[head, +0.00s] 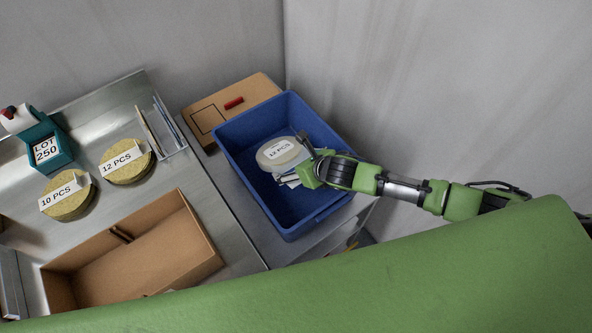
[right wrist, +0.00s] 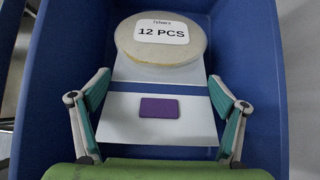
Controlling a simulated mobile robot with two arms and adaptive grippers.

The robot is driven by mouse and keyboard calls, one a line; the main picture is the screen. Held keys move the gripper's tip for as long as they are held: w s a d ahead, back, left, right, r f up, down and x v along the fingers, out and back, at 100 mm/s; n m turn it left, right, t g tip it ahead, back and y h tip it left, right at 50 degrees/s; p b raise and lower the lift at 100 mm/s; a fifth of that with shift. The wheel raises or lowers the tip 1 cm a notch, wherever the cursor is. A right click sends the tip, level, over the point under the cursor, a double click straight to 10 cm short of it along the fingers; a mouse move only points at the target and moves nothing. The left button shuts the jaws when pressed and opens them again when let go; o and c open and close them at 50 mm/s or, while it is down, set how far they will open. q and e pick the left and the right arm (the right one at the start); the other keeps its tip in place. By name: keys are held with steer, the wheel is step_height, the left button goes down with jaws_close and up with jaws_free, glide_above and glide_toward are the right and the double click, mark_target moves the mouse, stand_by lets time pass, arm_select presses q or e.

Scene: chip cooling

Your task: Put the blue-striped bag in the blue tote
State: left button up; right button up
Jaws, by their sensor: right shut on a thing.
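The blue tote (head: 240,165) stands right of the metal counter. My right gripper (head: 290,180) reaches into it from the right. In the right wrist view, my right gripper (right wrist: 160,115) is shut on a pale flat bag (right wrist: 195,127) with a purple patch, its fingers on either side of it. A pale round disc (head: 270,155) labelled 12 PCS lies in the tote, just beyond the bag. Its label also shows in the right wrist view (right wrist: 160,50). My left gripper is not in view.
A cardboard box (head: 250,88) with a red item stands behind the tote, by the wall. On the counter are two yellowish discs (head: 68,208) (head: 112,172) with labels, a teal dispenser (head: 55,160) marked LOT 250, and an open cardboard box (head: 150,265).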

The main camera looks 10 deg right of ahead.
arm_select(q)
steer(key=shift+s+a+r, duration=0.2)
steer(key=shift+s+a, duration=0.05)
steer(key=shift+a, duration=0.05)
arm_select(e)
step_height(320, 180, down, 4)
steer(key=shift+f, duration=0.1)
steer(key=shift+f, duration=0.15)
steer(key=o, duration=1.2)
steer(key=shift+c, duration=0.2)
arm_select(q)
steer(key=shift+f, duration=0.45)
arm_select(e)
steer(key=v, duration=1.2)
